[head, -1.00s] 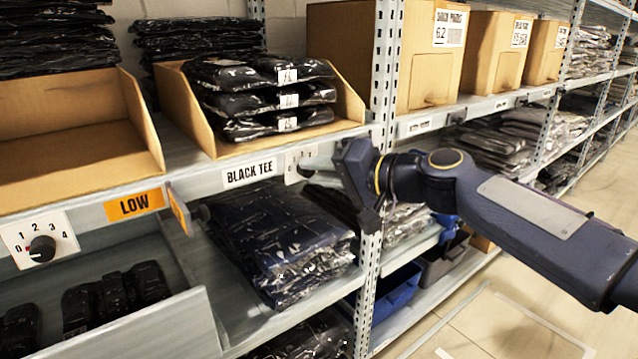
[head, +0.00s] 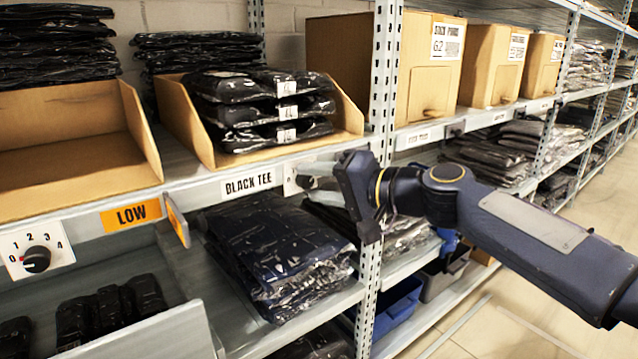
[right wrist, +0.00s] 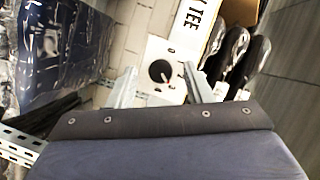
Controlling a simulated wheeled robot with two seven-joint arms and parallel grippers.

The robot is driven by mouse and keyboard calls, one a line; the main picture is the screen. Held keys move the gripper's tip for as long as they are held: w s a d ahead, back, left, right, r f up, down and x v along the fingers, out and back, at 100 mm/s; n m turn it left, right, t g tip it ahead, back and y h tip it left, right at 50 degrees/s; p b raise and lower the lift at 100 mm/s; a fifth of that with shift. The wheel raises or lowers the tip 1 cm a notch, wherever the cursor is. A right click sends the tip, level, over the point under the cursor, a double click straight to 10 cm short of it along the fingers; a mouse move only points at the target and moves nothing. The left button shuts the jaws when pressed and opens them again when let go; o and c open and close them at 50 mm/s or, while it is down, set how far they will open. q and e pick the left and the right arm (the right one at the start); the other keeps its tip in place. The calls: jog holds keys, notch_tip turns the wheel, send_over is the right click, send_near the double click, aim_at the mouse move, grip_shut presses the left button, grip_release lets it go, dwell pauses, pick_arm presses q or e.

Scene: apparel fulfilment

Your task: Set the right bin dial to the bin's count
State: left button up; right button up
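The right bin dial (head: 290,179) is a white plate on the shelf edge, right of the BLACK TEE label (head: 248,184). My gripper hides most of it in the head view. The right wrist view shows its round dark knob (right wrist: 160,70) with a small red mark; the digits cannot be read. My right gripper (head: 314,175) is in front of the dial. Its two fingers stand apart on either side of the knob (right wrist: 159,88), with nothing held; contact cannot be told. The cardboard bin (head: 195,125) above holds three black bagged garments (head: 262,108). My left gripper is out of view.
A left dial (head: 37,259) marked 0 to 4, its red mark near 0, is beside an orange LOW sign (head: 131,214). An empty cardboard bin (head: 75,148) is above it. A perforated upright (head: 384,90) stands close to my right gripper. Dark bagged garments (head: 275,245) lie below.

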jog(key=v, duration=0.7)
jog(key=shift+s+d, duration=0.2)
jog(key=shift+d, duration=0.15)
jog(key=shift+s, duration=0.1)
jog(key=s+d+f+g+h, duration=0.2)
jog(key=s+d+f+h, duration=0.4)
jog(key=s+f, duration=0.75)
jog(key=s+d+f+g+h, duration=0.1)
jog(key=s+d+f+h, duration=0.45)
jog(key=s+f, duration=0.8)
notch_tip(320, 180, up, 31)
jog(key=w+d+y+p, duration=0.1)
jog(key=p, duration=3.1)
jog(key=shift+d+n+y, duration=0.35)
jog(key=shift+d+n, duration=0.05)
jog(key=shift+f, duration=0.15)
